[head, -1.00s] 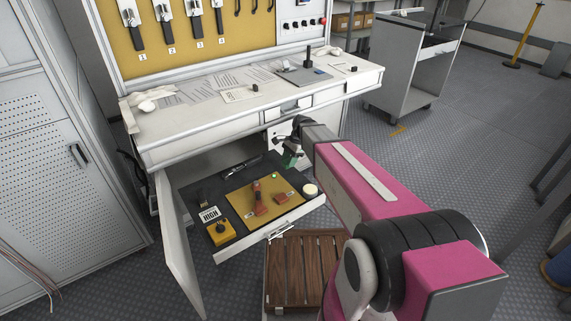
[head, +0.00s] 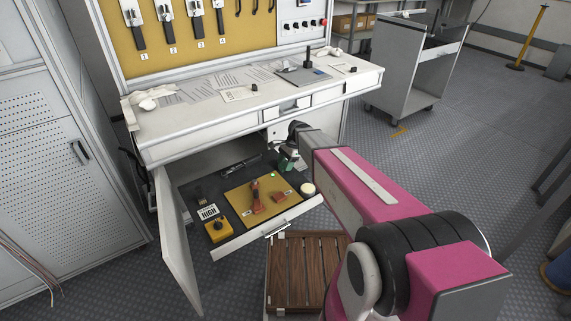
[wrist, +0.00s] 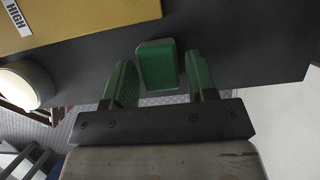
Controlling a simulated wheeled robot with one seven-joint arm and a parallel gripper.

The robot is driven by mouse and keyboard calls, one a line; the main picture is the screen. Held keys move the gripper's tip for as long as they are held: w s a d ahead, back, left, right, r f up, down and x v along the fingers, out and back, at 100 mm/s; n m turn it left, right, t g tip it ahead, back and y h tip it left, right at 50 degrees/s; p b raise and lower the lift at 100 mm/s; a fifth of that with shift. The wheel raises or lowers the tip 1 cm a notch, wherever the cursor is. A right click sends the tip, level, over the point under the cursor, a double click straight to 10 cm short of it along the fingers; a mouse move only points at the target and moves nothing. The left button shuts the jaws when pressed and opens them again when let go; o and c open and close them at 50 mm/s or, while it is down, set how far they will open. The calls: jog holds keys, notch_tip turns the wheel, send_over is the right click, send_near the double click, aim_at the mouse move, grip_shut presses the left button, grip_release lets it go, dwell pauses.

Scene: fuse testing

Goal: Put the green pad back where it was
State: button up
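The green pad (wrist: 157,65) is a small block with a raised rim, seen in the wrist view against the dark drawer surface near its edge. My gripper (wrist: 160,75) is open, with green-lined fingers to the left and right of the pad. The pad sits between and slightly beyond the fingertips, close to the left finger, with a gap at the right one. In the head view my gripper (head: 287,160) is at the back right of the open drawer (head: 227,187); pad and fingers cannot be told apart there.
The workbench top (head: 210,110) overhangs above. A wooden slatted platform (head: 305,270) stands in front.

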jog(key=shift+o, duration=0.3)
jog(key=shift+d+r, duration=0.1)
jog(key=shift+r, duration=0.2)
jog(key=v, duration=0.5)
jog(key=shift+w+d+f, duration=0.1)
jog(key=shift+w+d, duration=0.35)
jog(key=w+d, duration=0.6)
jog(key=d, duration=0.3)
jog(key=s+d+r+n+t+h, duration=0.1)
jog(key=s+d+n, duration=0.1)
jog(key=s, duration=0.7)
jog(key=s+d+r+n+h, duration=0.1)
jog(key=s+d+n, duration=0.1)
jog(key=s+n, duration=0.3)
jog(key=s+d+r+n+t+h, duration=0.1)
jog(key=s+d+r+n, duration=0.1)
jog(key=s, duration=1.1)
jog(key=shift+s+d+n+t+h, duration=0.3)
jog(key=shift+d+n+h, duration=0.15)
jog(key=shift+n, duration=0.65)
